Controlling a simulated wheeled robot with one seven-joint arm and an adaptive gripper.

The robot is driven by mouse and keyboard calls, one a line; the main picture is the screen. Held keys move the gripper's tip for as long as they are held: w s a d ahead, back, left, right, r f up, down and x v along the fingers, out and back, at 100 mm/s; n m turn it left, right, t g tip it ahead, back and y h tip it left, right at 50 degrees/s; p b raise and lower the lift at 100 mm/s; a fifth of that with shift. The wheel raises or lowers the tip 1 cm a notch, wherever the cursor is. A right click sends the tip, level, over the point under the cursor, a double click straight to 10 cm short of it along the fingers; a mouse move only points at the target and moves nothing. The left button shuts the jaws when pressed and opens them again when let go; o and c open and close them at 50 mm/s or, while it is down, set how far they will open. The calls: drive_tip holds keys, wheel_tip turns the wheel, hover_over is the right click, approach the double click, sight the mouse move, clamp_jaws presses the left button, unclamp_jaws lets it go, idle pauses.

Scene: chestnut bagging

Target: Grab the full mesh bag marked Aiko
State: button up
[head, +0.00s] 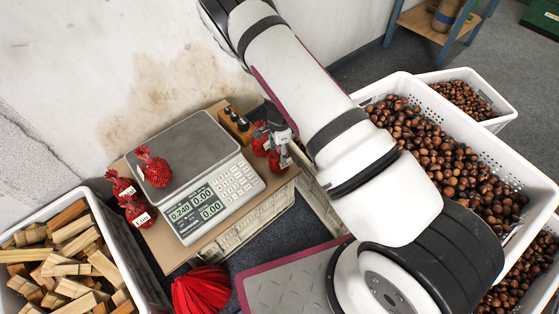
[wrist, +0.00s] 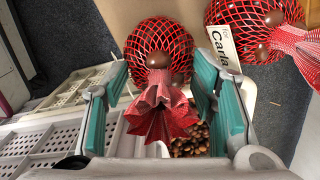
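My gripper (wrist: 160,72) is open, its two teal-padded fingers on either side of the gathered neck of a full red mesh bag (wrist: 136,42). The neck shows clear gaps to both pads. No tag shows on this bag in the wrist view, so I cannot read its name. A second full red bag (wrist: 237,15) beside it on the right has a tag reading "for Carla" (wrist: 224,48). In the head view, two red bags (head: 261,137) (head: 279,160) stand right of the scale, under my gripper (head: 280,136). I cannot read "Aiko" on any tag.
A scale (head: 186,158) bears one red bag (head: 155,171); its display shows 0.240. Two more tagged bags (head: 123,188) (head: 139,214) stand left of it. Crates of wood (head: 80,250) and chestnuts (head: 450,160) flank the table.

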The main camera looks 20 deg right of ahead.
clamp_jaws()
drive_tip(key=shift+r, duration=0.1)
